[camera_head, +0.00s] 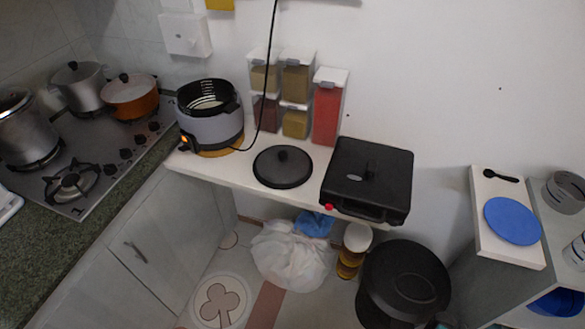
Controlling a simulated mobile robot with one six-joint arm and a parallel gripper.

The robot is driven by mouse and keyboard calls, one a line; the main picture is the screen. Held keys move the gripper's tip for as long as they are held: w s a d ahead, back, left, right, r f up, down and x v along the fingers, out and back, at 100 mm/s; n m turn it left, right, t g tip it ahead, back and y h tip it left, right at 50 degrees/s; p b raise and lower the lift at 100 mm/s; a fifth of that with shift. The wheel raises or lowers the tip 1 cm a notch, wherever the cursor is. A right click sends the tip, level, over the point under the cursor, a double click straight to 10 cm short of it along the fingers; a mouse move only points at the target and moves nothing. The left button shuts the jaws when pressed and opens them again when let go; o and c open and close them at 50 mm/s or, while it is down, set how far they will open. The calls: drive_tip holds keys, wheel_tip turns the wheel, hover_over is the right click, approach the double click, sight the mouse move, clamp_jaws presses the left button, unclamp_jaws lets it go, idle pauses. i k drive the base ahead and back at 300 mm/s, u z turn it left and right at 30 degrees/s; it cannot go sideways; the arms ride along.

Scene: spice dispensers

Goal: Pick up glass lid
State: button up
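A dark round lid (284,172) with a black knob lies flat on the white shelf, between the grey rice cooker and the black grill. It looks like the glass lid, though its surface is too dark to tell whether it is glass. Its top and knob are uncovered. An orange pot (132,103) on the stove also has a lid (140,91) with a knob, whose material I cannot make out clearly. My gripper is not in view.
The grey cooker (210,128) stands open, with a black cord rising beside it. Spice dispensers (328,108) stand behind the lid; the black grill (366,176) is right of it. The white shelf (232,170) has a narrow clear front edge. Below are a white bag (292,252) and black bin (403,280).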

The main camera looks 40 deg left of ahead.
sight(282, 166)
drive_tip(key=z, duration=0.1)
drive_tip(key=k, duration=1.35)
drive_tip(key=u, duration=4.15)
drive_tip(key=i, duration=0.1)
drive_tip(key=z, duration=2.2)
drive_tip(key=i, duration=1)
